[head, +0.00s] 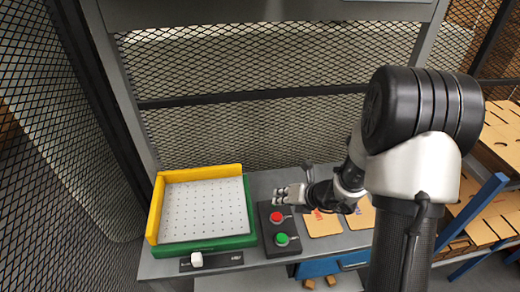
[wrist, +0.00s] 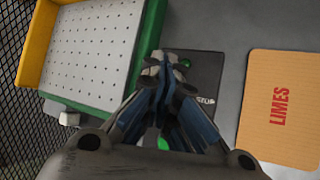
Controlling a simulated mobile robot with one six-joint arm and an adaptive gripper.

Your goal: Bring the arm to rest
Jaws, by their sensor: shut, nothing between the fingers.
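My gripper (head: 284,193) is above the far left part of the button box (head: 266,214), pointing left in the head view. Its fingers are together with nothing between them; they also show in the wrist view (wrist: 160,70). The box has a red button (head: 277,217) and a green button (head: 282,239). In the wrist view the gripper covers much of the box, and part of the green button (wrist: 163,144) shows between the finger links. I cannot tell from these views whether the fingers touch the box.
A perforated white plate (head: 205,209) with yellow and green walls stands at left. A white knob (head: 196,259) is in front of it. A cardboard sheet marked LIMES (wrist: 282,110) lies right of the box. Mesh fencing (head: 60,120) stands left and behind. Shelves with brown boards (head: 500,135) are at right.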

